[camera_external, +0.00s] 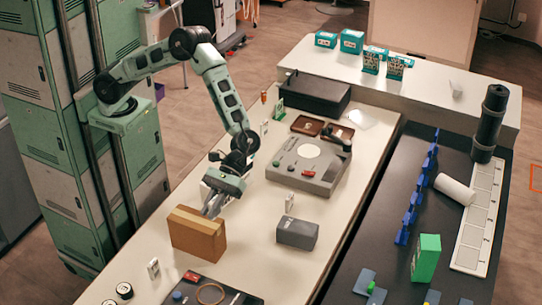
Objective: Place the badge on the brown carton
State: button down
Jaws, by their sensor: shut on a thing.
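The brown carton (192,238) stands on the pale bench near its left edge, with a strip of tape along its top. My gripper (211,210) points down at the carton's top right part, from just above or beside it. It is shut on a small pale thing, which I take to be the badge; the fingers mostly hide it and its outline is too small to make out. I cannot tell whether the held thing touches the carton.
A grey box (297,233) and a small white upright item (289,202) stand right of the carton. A grey device (307,164) lies behind. A small white item (153,268) and round pots (124,290) are in front left.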

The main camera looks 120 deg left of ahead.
jog(key=s+r+m+g+p, duration=0.25)
jog(key=s+r+g, duration=0.2)
jog(key=s, duration=0.35)
jog(key=y, duration=0.1)
send_over(190, 221)
jog(key=shift+m+t, duration=0.35)
notch_tip(190, 221, down, 5)
jog(key=shift+r+p, duration=0.15)
jog(key=shift+p, duration=0.2)
jog(key=shift+w+f+p, duration=0.1)
jog(key=shift+f+p, duration=0.5)
jog(key=shift+f, duration=1.85)
jog(key=shift+f, duration=0.1)
jog(key=c, duration=1.5)
grip_release()
jog(key=shift+o, duration=0.2)
